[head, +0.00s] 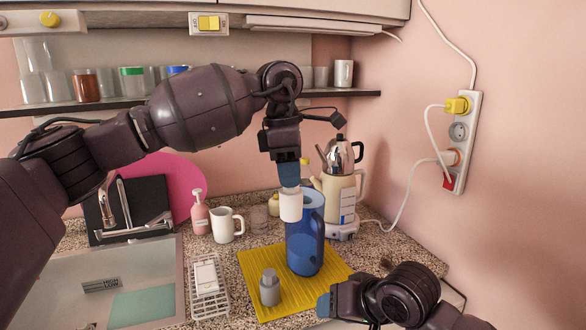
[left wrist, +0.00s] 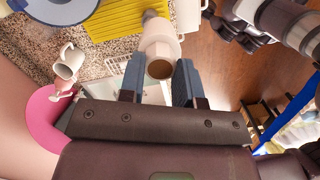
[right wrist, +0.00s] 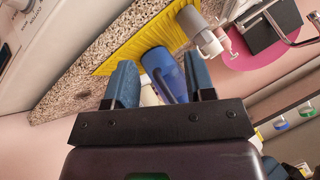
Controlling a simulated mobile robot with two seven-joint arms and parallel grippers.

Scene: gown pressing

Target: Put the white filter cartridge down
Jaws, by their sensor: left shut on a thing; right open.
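My left gripper (head: 289,184) points down and is shut on the white filter cartridge (head: 291,206). The cartridge hangs upright in the air; in the left wrist view its round brownish end (left wrist: 159,68) shows between the fingers. In the head view it overlaps the upper left of the blue pitcher (head: 305,245), which stands on the yellow ribbed mat (head: 252,262). I cannot tell whether they touch. A grey bottle-shaped piece (head: 269,289) stands on the mat's front left. My right gripper (head: 326,304) is low by the mat's front right, open and empty; the pitcher (right wrist: 160,72) shows beyond its fingers.
A white mug (head: 226,226) and pink soap bottle (head: 200,214) stand behind left of the mat. A white rack (head: 209,290) stands left of it, beside the sink area. A kettle and a cream jug (head: 341,196) stand behind the pitcher. The mat's left-middle is bare.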

